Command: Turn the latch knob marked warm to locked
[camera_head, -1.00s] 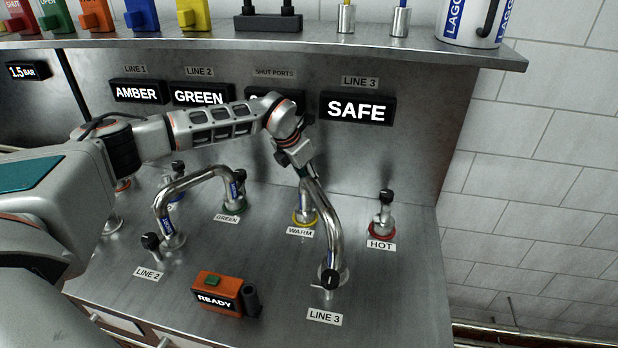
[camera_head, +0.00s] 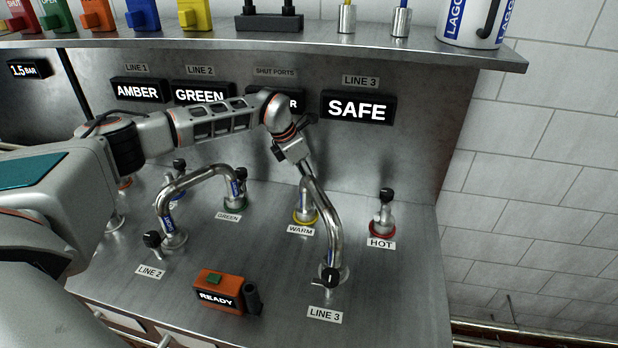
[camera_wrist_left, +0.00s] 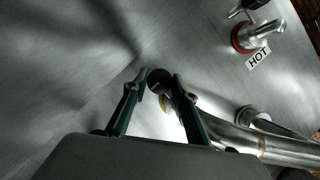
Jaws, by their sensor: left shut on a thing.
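The warm port (camera_head: 303,214) has a yellow ring and a WARM label (camera_head: 300,230). A bent steel pipe (camera_head: 326,215) runs from it to the LINE 3 port (camera_head: 332,275). My left gripper (camera_head: 296,158) is behind the top of this pipe, and its fingertips are hidden in the head view. In the left wrist view, my left gripper (camera_wrist_left: 159,84) is shut on the dark latch knob (camera_wrist_left: 160,78), one finger on each side. The knob's exact angle is hard to read. My right gripper is not in view.
The HOT port (camera_head: 382,228) with a red ring stands to the right. Another pipe (camera_head: 190,178) joins LINE 2 to GREEN. An orange READY box (camera_head: 220,293) sits at the front. A SAFE display (camera_head: 357,107) is on the back panel, below a shelf (camera_head: 420,50).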

